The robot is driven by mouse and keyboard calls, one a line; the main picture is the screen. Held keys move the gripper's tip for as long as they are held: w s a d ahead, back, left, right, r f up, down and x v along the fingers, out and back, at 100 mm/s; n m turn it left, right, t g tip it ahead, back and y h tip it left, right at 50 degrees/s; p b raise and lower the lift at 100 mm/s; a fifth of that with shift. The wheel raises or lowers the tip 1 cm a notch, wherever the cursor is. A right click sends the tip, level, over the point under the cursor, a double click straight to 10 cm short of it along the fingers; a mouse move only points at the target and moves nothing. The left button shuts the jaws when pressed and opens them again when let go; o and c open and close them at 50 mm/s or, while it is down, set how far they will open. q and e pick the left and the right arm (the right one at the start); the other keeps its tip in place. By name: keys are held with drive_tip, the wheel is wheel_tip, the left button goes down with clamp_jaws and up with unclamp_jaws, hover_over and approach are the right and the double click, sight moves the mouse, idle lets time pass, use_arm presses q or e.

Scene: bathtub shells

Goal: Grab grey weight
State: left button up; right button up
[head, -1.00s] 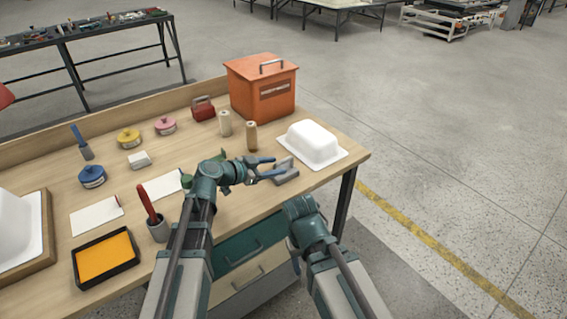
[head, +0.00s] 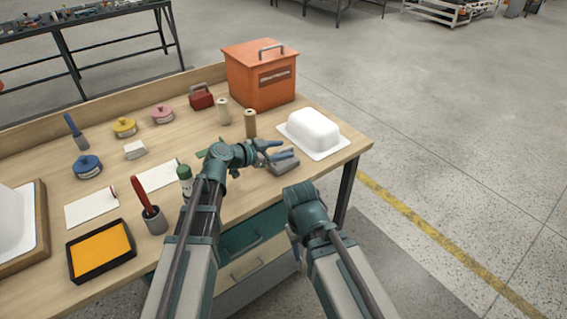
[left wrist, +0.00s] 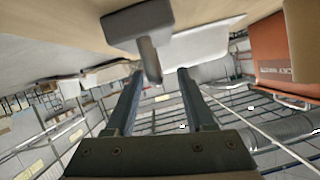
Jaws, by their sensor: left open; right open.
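The grey weight (head: 284,166) lies near the front right of the wooden workbench, in front of the white tub shell. My left gripper (head: 282,149) is open with its fingers reaching over the weight, hiding part of it. In the left wrist view the weight (left wrist: 138,20) shows upside down at the top, and its handle (left wrist: 149,58) lies close to the gap between the open fingertips (left wrist: 161,74). I cannot tell whether they touch it. My right gripper (head: 294,248) points down in front of the bench edge; its fingers are mostly hidden behind its arm.
A white tub shell (head: 312,129) stands just behind the weight. Two tan cylinders (head: 250,124) and an orange box (head: 260,85) stand further back. A green-capped bottle (head: 185,178), a cup with a red-handled tool (head: 154,220) and an orange tray (head: 100,250) are left of my left arm.

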sight(291, 148)
use_arm(q)
drive_tip(key=b+x, duration=0.1)
drive_tip(key=x, duration=0.3)
drive_tip(key=shift+d+f+b, duration=0.2)
drive_tip(key=shift+f+b, duration=0.1)
clamp_jaws()
drive_tip(key=shift+r, duration=0.1)
idle(1.0)
